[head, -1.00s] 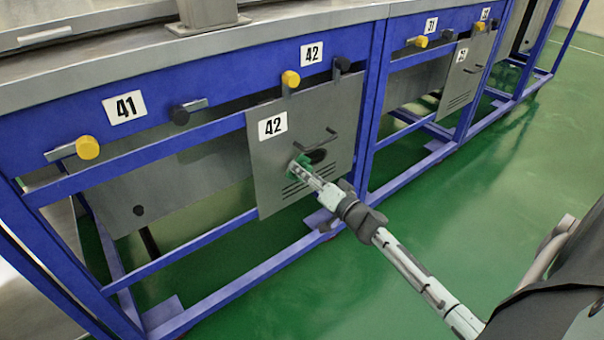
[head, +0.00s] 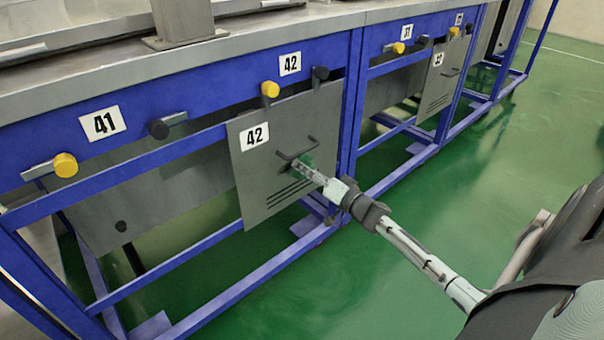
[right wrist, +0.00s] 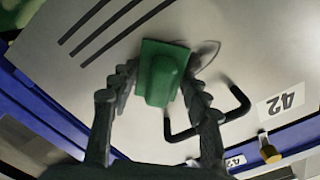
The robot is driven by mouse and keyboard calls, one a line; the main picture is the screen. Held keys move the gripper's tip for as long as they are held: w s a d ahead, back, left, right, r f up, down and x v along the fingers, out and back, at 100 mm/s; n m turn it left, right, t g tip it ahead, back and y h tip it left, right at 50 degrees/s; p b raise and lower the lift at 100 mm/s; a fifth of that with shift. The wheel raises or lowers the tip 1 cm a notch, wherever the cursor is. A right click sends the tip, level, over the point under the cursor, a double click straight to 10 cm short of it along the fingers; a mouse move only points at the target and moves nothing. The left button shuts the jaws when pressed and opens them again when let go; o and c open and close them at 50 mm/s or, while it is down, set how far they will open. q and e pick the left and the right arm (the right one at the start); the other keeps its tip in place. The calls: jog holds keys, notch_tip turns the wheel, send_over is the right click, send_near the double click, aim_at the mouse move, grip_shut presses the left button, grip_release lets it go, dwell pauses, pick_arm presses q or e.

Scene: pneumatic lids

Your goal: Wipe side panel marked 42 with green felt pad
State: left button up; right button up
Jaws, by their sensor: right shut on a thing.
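The grey side panel marked 42 (head: 250,185) hangs from the blue frame. It has a dark bent handle, slots low down and a white 42 label (head: 254,136). My right gripper (head: 312,172) is shut on the green felt pad (head: 306,160), which is at the panel's face beside the handle. In the right wrist view, the green pad (right wrist: 162,72) sits between the two fingers of the gripper (right wrist: 158,88), with the handle (right wrist: 215,118) to its right. Whether the pad touches the panel I cannot tell. My left gripper is out of view.
Yellow knob (head: 270,89) and black knob (head: 320,73) clamps sit at the panel's top edge. A panel under label 41 (head: 102,123) is at left, and another panel (head: 442,75) hangs farther right. Green floor (head: 430,220) is open in front of the frame.

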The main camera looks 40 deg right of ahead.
aim_at(276, 175)
jog(key=shift+d, duration=2.05)
jog(key=shift+a+r+p, duration=0.15)
jog(key=shift+a+p, duration=1.2)
jog(key=shift+a, duration=0.65)
jog(key=shift+a+p, duration=0.7)
jog(key=shift+a, duration=0.45)
jog(key=shift+s+a+p, duration=0.15)
jog(key=shift+a+p, duration=0.2)
jog(key=shift+a, duration=0.55)
jog(key=shift+a+p, duration=0.45)
jog(key=shift+a, duration=0.4)
jog(key=shift+a+p, duration=0.3)
jog(key=shift+a, duration=0.8)
